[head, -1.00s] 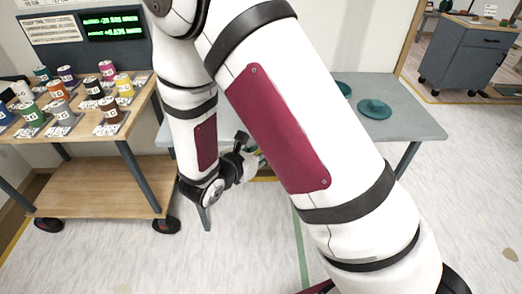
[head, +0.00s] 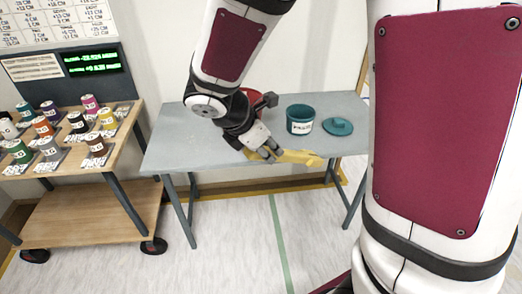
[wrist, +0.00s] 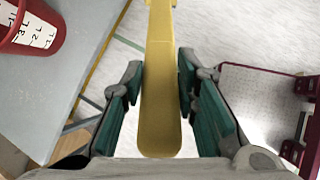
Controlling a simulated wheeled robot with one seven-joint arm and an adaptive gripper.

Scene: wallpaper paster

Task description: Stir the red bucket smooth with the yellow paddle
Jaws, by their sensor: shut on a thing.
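My gripper (head: 264,150) is shut on the yellow paddle (head: 298,157), which sticks out to the right over the table's front edge in the head view. In the wrist view the paddle (wrist: 160,95) runs lengthwise between the two teal finger pads, its far part leaving the top of the picture. The red bucket (head: 252,96) stands on the grey table behind my gripper, which hides most of it. The bucket's contents are hidden.
A teal labelled tub (head: 300,121) stands on the grey table (head: 185,145), with a teal lid (head: 337,126) beside it. A wooden cart (head: 100,160) with several coloured cans is at the left. The table's left part is clear.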

